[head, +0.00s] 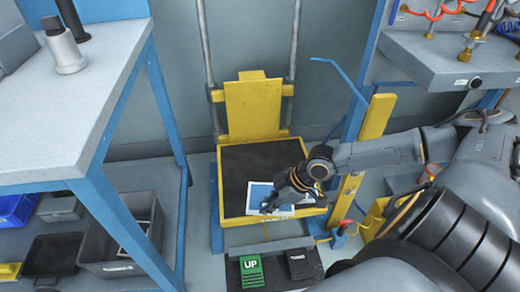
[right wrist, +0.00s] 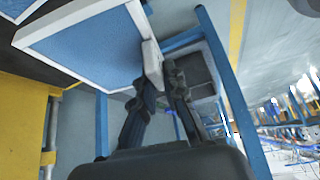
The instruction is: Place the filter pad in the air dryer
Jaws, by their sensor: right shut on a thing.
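The filter pad (head: 259,194) is a flat blue panel with a white frame. In the head view it is over the black top of a yellow lift platform (head: 238,222), partly hidden by my right gripper (head: 275,204). In the right wrist view my right gripper (right wrist: 163,78) is shut on the white edge of the filter pad (right wrist: 88,48). I cannot tell from the head view whether the pad is clear of the platform. My left gripper is not in view. I cannot pick out the air dryer for sure.
A grey bench (head: 70,115) with blue legs stands at the left, with bins (head: 122,235) below. A green UP pedal (head: 251,271) and a black pedal (head: 303,265) lie before the lift. A grey shelf with air fittings (head: 450,62) is at upper right.

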